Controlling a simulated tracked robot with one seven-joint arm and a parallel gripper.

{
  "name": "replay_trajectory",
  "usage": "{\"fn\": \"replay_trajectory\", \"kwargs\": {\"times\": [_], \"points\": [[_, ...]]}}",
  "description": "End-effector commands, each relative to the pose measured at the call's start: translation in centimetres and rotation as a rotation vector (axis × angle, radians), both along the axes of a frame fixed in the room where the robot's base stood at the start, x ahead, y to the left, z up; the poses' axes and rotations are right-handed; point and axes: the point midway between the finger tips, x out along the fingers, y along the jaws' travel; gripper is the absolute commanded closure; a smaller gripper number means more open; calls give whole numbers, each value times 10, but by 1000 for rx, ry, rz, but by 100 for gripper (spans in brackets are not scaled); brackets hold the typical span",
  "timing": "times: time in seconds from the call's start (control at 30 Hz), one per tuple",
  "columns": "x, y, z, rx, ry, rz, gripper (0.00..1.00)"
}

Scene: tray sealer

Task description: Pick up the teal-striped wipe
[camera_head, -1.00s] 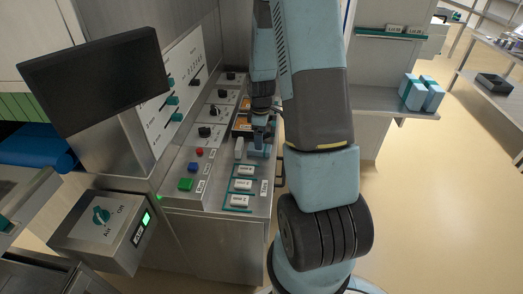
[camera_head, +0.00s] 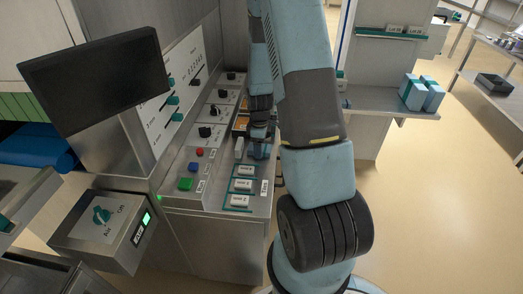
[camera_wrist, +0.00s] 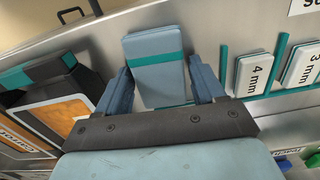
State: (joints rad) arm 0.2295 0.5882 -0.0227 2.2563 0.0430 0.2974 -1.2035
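The teal-striped wipe (camera_wrist: 156,72) is a pale blue-grey block with a teal band across it. In the wrist view it lies on the steel console between my two fingers. My gripper (camera_wrist: 163,82) is open, with one blue finger along each side of the wipe. A narrow gap shows on the right; on the left I cannot tell whether the finger touches. In the head view my gripper (camera_head: 259,148) is low over the console, and I cannot make the wipe out clearly from it there.
White size plates (camera_wrist: 253,75) in teal holders stand right of the wipe. Orange-labelled dark items (camera_wrist: 62,118) lie to its left. In the head view a small white block (camera_head: 239,148) stands beside my gripper. Red, blue and green buttons (camera_head: 186,184) are nearby. Striped packs (camera_head: 411,93) sit on the right shelf.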

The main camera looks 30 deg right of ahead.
Motion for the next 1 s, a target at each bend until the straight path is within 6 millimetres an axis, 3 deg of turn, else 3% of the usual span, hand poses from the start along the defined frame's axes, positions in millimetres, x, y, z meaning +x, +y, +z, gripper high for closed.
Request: {"fn": "replay_trajectory", "kwargs": {"times": [0.07,0.4,0.77,1.0], "points": [[0,0,0,0,0,0,40],[0,0,0,0,0,0,72],[1,0,6,0,-2,0,73],[-2,0,37,0,-4,-1,73]]}}
